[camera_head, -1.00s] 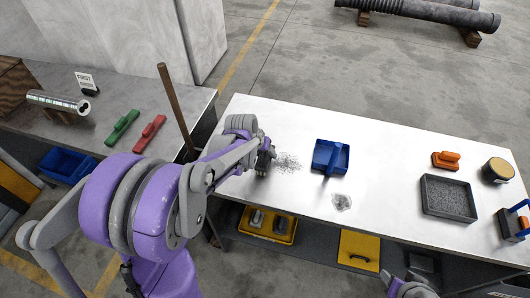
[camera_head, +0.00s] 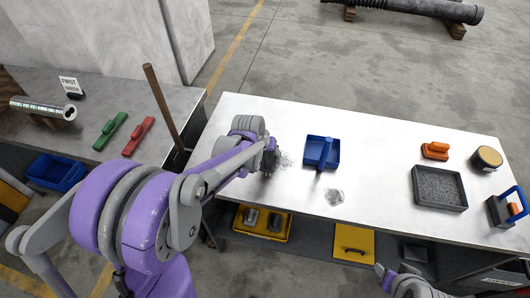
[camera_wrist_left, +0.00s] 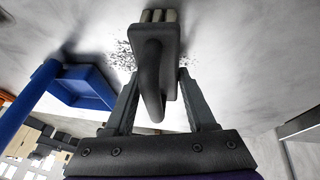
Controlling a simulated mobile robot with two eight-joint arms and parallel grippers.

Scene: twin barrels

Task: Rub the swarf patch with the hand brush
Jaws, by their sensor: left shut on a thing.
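My left gripper (camera_head: 270,158) is over the swarf patch (camera_head: 285,160) near the left end of the white table. It is shut on the hand brush, a dark grey block with a looped handle (camera_wrist_left: 150,75) and pale bristles (camera_wrist_left: 158,15) in the left wrist view. Dark specks of the swarf patch (camera_wrist_left: 124,56) show beside the brush there. In the head view the gripper hides the brush and part of the patch. Whether the bristles touch the tabletop is hard to tell. Part of my right arm shows at the bottom edge; its jaws are not clear.
A blue dustpan (camera_head: 331,158) lies right of the patch, with a paler patch of bits (camera_head: 334,196) in front. The table's middle back is clear.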

